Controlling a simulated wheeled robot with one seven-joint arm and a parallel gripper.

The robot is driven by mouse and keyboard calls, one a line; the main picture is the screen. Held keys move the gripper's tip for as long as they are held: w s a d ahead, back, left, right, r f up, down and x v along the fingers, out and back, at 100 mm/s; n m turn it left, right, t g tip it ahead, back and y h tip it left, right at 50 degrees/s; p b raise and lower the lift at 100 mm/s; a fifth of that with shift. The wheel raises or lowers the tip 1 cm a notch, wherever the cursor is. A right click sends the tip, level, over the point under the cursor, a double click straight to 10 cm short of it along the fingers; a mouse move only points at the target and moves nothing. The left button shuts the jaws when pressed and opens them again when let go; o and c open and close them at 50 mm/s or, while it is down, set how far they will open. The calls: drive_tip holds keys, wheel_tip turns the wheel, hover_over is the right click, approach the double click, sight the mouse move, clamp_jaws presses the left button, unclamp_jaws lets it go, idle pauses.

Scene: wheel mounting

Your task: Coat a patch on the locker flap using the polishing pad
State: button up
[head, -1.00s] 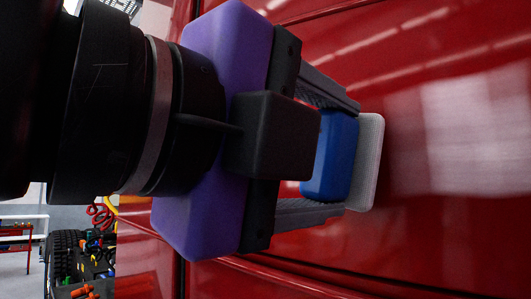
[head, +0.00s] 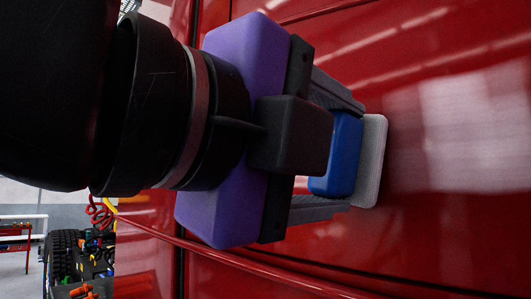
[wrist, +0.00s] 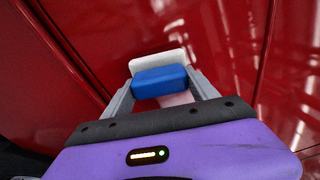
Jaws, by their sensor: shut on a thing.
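The polishing pad has a blue block handle (head: 337,152) and a pale grey face (head: 372,160). My gripper (head: 350,155), with its purple body, is shut on the blue handle, one finger on each side. In the wrist view the pad's handle (wrist: 160,81) sits between my fingers, with the whitish face beyond it. The glossy red locker flap (head: 455,230) fills the right of the head view. The pad's face is turned to the flap and lies against it or very close; contact is hidden. A hazy pale patch (head: 465,125) shows right of the pad; I cannot tell coating from reflection.
Dark seams divide the red panels, and a raised red ridge (head: 270,272) runs below my gripper. At lower left in the head view are a black tyre (head: 64,248), a red coiled hose (head: 99,213) and a shelf or bench (head: 15,238).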

drive_tip(key=shift+w+d, duration=0.15)
drive_tip(key=shift+d, duration=0.05)
drive_tip(key=shift+d, duration=0.1)
